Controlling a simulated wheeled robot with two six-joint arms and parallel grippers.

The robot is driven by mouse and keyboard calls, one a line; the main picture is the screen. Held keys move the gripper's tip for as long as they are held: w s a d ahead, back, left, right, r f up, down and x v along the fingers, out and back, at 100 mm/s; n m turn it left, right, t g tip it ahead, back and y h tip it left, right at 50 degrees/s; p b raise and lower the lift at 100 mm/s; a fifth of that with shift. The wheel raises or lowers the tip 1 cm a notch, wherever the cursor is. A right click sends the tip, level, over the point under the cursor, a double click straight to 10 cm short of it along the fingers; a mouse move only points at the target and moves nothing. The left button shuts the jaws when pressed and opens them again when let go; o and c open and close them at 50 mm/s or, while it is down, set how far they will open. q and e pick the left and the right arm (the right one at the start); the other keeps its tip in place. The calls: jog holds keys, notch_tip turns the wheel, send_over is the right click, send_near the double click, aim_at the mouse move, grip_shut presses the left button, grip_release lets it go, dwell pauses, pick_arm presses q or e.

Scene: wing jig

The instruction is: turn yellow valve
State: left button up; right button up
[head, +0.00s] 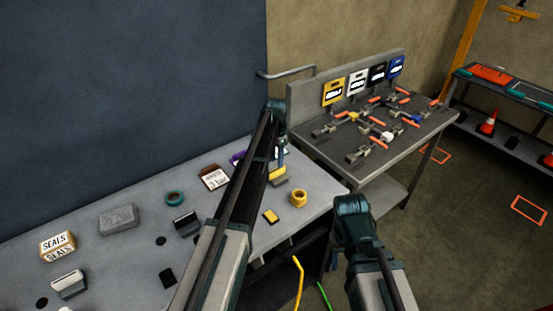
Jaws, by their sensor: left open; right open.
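A small yellow valve body (352,116) sits among grey fittings with orange handles on the dark grey bench top at the upper right. A yellow placard (333,91) stands on the panel behind it. My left gripper (280,152) is open and points down over the right end of the near table, left of the valve bench and apart from the valve. My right gripper (334,258) is open, low in front of the bench, also apart from the valve. Its fingers are dark and hard to make out.
White (387,136) and blue (412,119) bodies sit near the yellow valve.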

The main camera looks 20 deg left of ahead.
aim_at(277, 170)
pick_arm(q)
notch_tip(277, 170, up, 8)
jog(key=p, duration=0.6)
jog(key=shift+f, duration=0.2)
pick_arm(e)
notch_tip(277, 170, up, 8)
jog(key=shift+f, duration=0.15)
pick_arm(q)
jog(key=s+d+f+n+b, duration=0.1)
jog(key=s+d+f+b, duration=0.2)
jog(key=s, duration=0.9)
jog(key=s+d+f+n+b, duration=0.1)
jog(key=s+d+f+b, duration=0.2)
jog(key=s+d, duration=0.5)
jog(key=s+d+f+n+y+b, duration=0.1)
jog(key=s+d, duration=0.4)
jog(key=s, duration=1.1)
notch_tip(277, 170, down, 2)
jog(key=shift+s+d+f+n+b, duration=0.2)
jog(key=shift+d+n+b, duration=0.25)
jog(key=shift+b, duration=0.65)
pick_arm(e)
notch_tip(277, 170, down, 10)
pick_arm(q)
jog(key=shift+a, duration=0.2)
pick_arm(e)
jog(key=shift+a, duration=0.15)
